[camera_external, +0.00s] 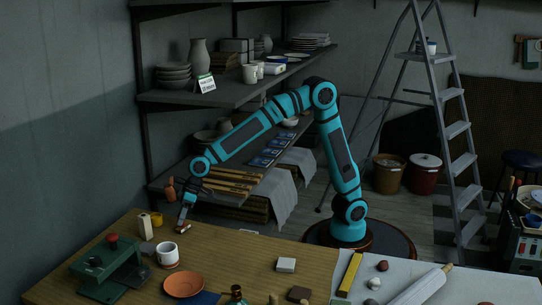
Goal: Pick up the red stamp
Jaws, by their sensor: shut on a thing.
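My gripper (183,229) points down low over the back left part of the wooden table (235,240). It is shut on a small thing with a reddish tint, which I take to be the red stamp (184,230). The stamp is tiny here and mostly covered by the fingers. I cannot tell whether it touches the tabletop or is just above it.
A white mug (167,254), an orange plate (184,284), a pale block (145,228), a yellow cup (156,219) and a green press (106,262) stand near my gripper. Shelves (240,90) rise behind. The table's middle is fairly clear.

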